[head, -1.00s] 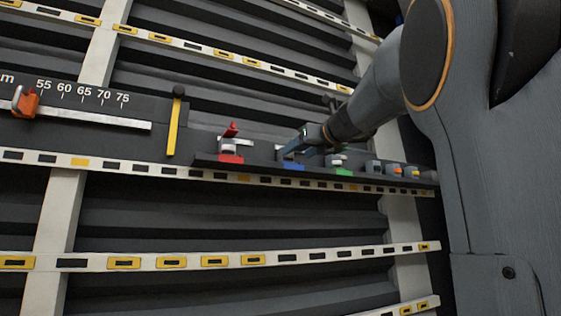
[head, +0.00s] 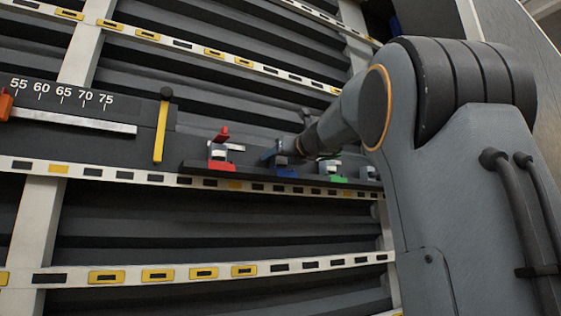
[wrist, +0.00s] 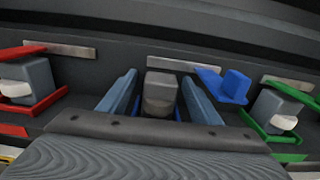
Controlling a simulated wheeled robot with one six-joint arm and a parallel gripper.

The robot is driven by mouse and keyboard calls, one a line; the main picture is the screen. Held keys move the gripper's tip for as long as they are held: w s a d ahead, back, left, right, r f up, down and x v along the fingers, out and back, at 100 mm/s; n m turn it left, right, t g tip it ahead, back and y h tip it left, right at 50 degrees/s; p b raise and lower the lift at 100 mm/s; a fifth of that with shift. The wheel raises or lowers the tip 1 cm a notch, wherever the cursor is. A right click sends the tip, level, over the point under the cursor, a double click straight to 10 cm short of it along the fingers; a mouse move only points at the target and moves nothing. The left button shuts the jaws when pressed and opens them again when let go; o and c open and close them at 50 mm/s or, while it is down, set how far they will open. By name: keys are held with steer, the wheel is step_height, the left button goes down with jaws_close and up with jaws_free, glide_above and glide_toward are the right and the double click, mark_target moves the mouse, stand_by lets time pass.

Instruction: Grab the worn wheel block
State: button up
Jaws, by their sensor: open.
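A grey wheel block (wrist: 161,92) with a dull grey-brown wheel face sits at the blue station, in the middle of the wrist view. The blue clamp lever (wrist: 224,84) stands swung out to its right. My gripper (wrist: 160,97) is open, with one blue-grey finger on each side of the block. I cannot tell whether the fingers touch it. In the head view my gripper (head: 282,150) is at the shelf just above the blue base (head: 287,173), and it mostly hides the block.
The red station (head: 220,155) is to the left and the green station (head: 332,170) to the right; both hold blocks with whiter wheels. A yellow lever (head: 161,130) and a numbered scale (head: 70,100) are farther left. Slotted white rails run above and below the shelf.

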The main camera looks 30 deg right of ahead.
steer(key=shift+c, duration=0.2)
steer(key=c, duration=1.1)
steer(key=shift+c, duration=0.2)
steer(key=shift+r, duration=0.15)
